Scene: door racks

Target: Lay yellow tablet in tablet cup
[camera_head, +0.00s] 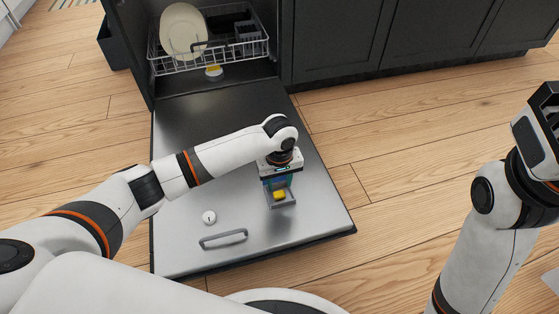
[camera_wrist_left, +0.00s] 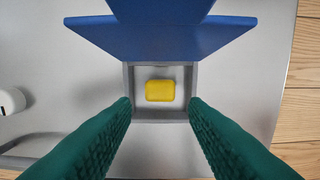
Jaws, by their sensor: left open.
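The yellow tablet (camera_head: 280,194) lies inside the grey square tablet cup (camera_head: 283,205) on the open dishwasher door. In the left wrist view the tablet (camera_wrist_left: 160,90) rests flat within the walls of the cup (camera_wrist_left: 160,117). A blue flap (camera_wrist_left: 160,38) stands at the cup's far side. My left gripper (camera_wrist_left: 160,108) is open above the cup, its green fingers apart on either side, with nothing held between them. My right gripper (camera_head: 546,115) is at the right edge of the head view, its fingers not clearly shown.
The steel dishwasher door (camera_head: 190,120) lies flat, with a round white knob (camera_head: 209,217) and a handle (camera_head: 223,238) on it. A wire rack (camera_head: 215,55) with white plates (camera_head: 184,30) stands behind.

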